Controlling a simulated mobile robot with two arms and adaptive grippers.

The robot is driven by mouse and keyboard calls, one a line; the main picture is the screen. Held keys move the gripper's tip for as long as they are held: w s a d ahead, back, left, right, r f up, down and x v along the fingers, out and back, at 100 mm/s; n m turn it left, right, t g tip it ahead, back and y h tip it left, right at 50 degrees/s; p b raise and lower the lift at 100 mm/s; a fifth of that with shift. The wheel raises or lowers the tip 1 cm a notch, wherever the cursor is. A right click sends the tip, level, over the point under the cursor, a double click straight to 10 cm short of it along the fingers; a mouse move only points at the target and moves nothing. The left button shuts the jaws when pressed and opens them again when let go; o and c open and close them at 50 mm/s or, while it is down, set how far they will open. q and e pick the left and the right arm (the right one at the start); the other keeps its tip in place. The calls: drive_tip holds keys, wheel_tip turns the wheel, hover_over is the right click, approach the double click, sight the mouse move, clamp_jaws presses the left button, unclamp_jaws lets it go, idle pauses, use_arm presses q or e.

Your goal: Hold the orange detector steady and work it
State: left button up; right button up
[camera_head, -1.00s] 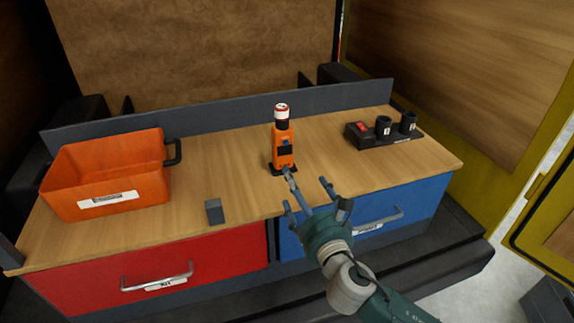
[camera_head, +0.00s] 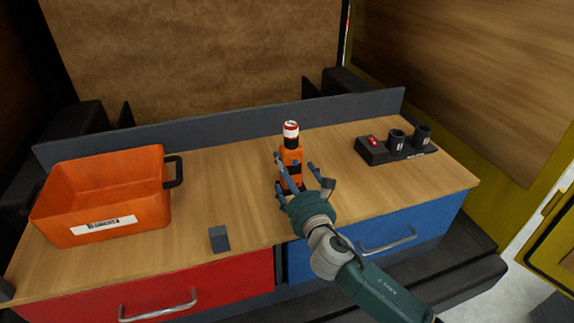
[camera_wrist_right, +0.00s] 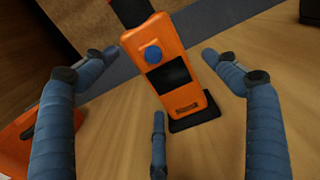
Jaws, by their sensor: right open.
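The orange detector (camera_head: 291,157) stands upright on the wooden worktop, with a black neck and a red-and-white top. In the right wrist view the detector (camera_wrist_right: 168,62) shows a blue round button, a dark screen and a black foot. My right gripper (camera_head: 297,174) is at the detector's near side in the head view and partly covers its lower body. In the right wrist view its blue fingers (camera_wrist_right: 160,90) are spread open around the detector's front, with gaps on both sides. My left gripper is not in view.
An orange bin (camera_head: 103,195) stands at the left of the worktop (camera_head: 225,190). A small grey block (camera_head: 219,238) sits near the front edge. A black holder (camera_head: 372,152) with a red button and two dark cups (camera_head: 397,141) stands at the right.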

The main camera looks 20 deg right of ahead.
drive_tip(key=shift+w, duration=1.4)
drive_tip(key=shift+c, duration=0.2)
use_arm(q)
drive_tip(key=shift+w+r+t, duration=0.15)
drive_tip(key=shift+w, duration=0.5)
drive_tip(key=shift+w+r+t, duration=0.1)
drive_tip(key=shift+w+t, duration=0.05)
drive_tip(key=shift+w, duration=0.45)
use_arm(e)
drive_tip(key=c, duration=0.4)
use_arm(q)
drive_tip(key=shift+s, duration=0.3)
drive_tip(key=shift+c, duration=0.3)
use_arm(e)
drive_tip(key=c, duration=1.2)
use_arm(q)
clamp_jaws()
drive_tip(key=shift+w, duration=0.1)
use_arm(e)
drive_tip(key=shift+c, duration=0.2)
